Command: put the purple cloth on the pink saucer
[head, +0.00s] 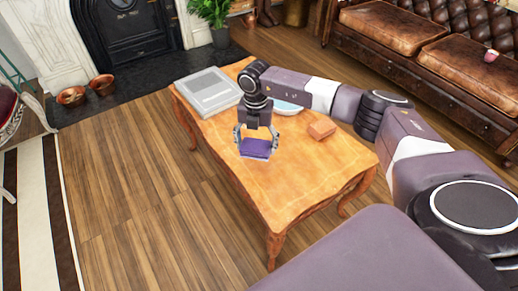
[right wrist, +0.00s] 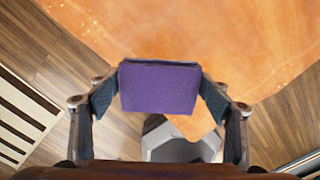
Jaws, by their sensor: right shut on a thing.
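The purple cloth (head: 256,148) is a small folded block. My right gripper (head: 256,145) is shut on it, with one finger at each side. It hangs over the left part of the wooden table (head: 290,190); its height above the top is hard to tell. In the right wrist view the cloth (right wrist: 159,88) sits between the fingers of the right gripper (right wrist: 160,92). A pale bluish-white dish (head: 287,108) lies on the table behind my right arm, partly hidden. I cannot make out a clearly pink saucer. My left gripper is not in view.
A grey box-like device (head: 208,91) lies at the table's far left end. A small orange-brown block (head: 322,129) lies right of the cloth. The table's near part is clear. A leather sofa (head: 420,45) stands behind, with a small pink item (head: 491,56) on it.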

